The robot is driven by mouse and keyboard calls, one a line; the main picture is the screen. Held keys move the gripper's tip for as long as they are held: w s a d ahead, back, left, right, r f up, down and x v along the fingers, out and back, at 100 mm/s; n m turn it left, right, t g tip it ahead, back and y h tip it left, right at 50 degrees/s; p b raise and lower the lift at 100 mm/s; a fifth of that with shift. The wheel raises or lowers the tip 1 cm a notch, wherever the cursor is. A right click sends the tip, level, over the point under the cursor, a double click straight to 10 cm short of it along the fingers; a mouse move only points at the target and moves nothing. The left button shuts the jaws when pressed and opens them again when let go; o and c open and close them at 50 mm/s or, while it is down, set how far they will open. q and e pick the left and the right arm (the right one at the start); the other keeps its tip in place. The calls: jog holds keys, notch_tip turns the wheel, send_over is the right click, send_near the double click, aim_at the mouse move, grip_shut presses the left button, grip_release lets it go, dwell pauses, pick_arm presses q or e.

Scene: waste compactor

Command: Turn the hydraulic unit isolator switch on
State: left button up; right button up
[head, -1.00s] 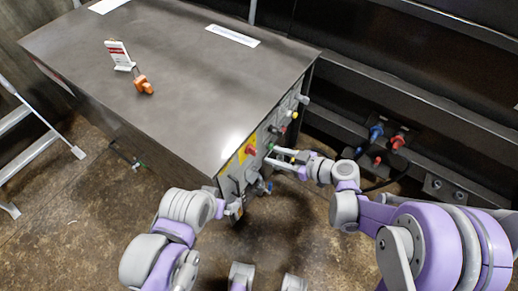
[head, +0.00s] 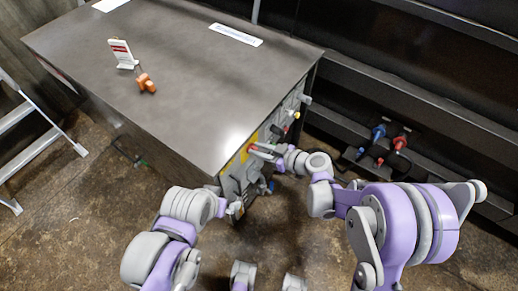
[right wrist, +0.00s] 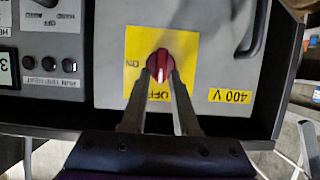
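The isolator switch is a red rotary knob (right wrist: 160,66) on a yellow plate (right wrist: 133,45) on the grey panel. In the upside-down right wrist view, its white mark points down to OFF; ON is at left. In the head view the knob is mostly hidden by my right gripper (head: 256,151). The right fingers (right wrist: 161,78) are apart, one at each side of the knob's lower part; I cannot tell whether they touch it. My left gripper (head: 236,209) is by the cabinet's near corner, too small to read.
The panel is on the side of a dark metal-topped cabinet (head: 180,85). An orange padlock (head: 146,83) and a white-red tag (head: 122,53) are on top. Red and blue connectors (head: 399,142) are at right.

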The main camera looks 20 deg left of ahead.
grip_shut()
jog(key=m+g+b, duration=0.1)
jog(key=m+g+y+b, duration=0.1)
jog(key=m, duration=0.1)
jog(key=shift+w+d+f+b, duration=0.15)
jog(key=shift+w+f+b, duration=0.05)
jog(key=shift+w+b, duration=0.2)
jog(key=shift+w+d+f+m+g+y+b, duration=0.1)
jog(key=shift+w+f+m+g+y+b, duration=0.15)
jog(key=shift+m+g+y+b, duration=0.95)
jog(key=shift+w+f+m+y+b, duration=0.15)
jog(key=shift+f+m+y+b, duration=0.15)
jog(key=shift+m+b, duration=1.85)
jog(key=shift+w+d+f+m+g+y+b, duration=0.2)
jog(key=shift+m+g+y+b, duration=0.45)
jog(key=shift+m+b, duration=1.05)
jog(key=shift+a+f+m, duration=0.1)
jog(key=shift+a+m, duration=0.05)
jog(key=shift+m, duration=0.1)
